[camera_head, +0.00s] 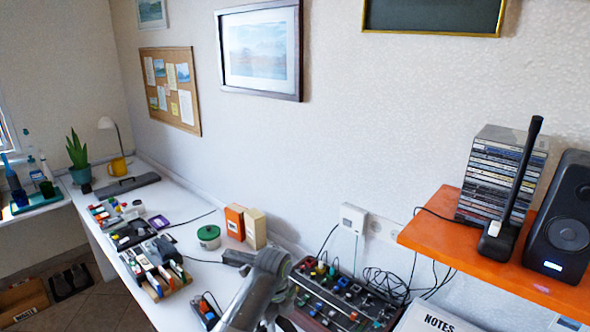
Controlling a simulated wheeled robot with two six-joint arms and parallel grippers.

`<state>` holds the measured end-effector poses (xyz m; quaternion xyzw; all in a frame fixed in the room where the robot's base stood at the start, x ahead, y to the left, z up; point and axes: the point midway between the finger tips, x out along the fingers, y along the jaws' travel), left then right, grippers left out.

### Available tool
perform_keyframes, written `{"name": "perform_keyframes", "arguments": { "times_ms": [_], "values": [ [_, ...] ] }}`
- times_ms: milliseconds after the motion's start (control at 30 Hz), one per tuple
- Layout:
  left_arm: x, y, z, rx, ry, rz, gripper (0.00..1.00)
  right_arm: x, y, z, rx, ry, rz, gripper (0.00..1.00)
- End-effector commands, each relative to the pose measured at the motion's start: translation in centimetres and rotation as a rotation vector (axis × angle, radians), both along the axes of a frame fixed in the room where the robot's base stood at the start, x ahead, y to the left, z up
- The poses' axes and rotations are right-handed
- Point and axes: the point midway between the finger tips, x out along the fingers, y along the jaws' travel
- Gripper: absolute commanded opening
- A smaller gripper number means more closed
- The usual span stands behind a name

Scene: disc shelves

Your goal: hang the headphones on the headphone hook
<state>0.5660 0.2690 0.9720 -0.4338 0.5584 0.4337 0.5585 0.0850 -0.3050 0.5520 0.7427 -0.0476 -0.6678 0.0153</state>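I cannot make out any headphones in the head view. A tall black upright (523,172) on a small base stands on the orange shelf at the right, in front of the stacked discs. I cannot tell whether it is the headphone hook. A grey jointed arm of mine (262,283) rises from the bottom edge over the white desk, well left of the shelf and lower than it.
The orange shelf (440,241) also holds stacked disc cases (490,163) and a black speaker (562,218). Below are a knobbed box (340,300), loose cables and a NOTES box (432,320). The desk (205,250) carries a green tin (208,238) and small clutter.

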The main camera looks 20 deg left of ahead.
Motion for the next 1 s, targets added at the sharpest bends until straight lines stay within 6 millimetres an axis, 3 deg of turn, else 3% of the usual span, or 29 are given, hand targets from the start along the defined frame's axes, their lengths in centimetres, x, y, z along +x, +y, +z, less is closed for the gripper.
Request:
{"name": "perform_keyframes", "arguments": {
  "times_ms": [33,300,467,667,1000],
  "values": [
    [0.0,0.0,-1.3,0.000,0.000,0.000,0.00,0.0,0.0,-1.3,0.000,0.000,0.000,0.00],
    [0.0,0.0,-5.4,0.000,-0.001,0.000,0.00,0.0,0.0,-5.4,0.000,0.000,0.000,0.00],
    [0.0,0.0,-6.1,0.000,-0.001,0.000,0.00,0.0,0.0,-6.1,0.000,0.000,0.000,0.00],
    [0.0,0.0,-4.8,0.000,-0.001,-0.009,0.00,0.0,0.0,-4.8,0.000,0.000,0.000,0.00],
    [0.1,0.4,0.3,0.001,0.000,-0.060,0.00,0.0,0.0,0.4,0.000,0.000,0.000,0.00]
  ]
}}
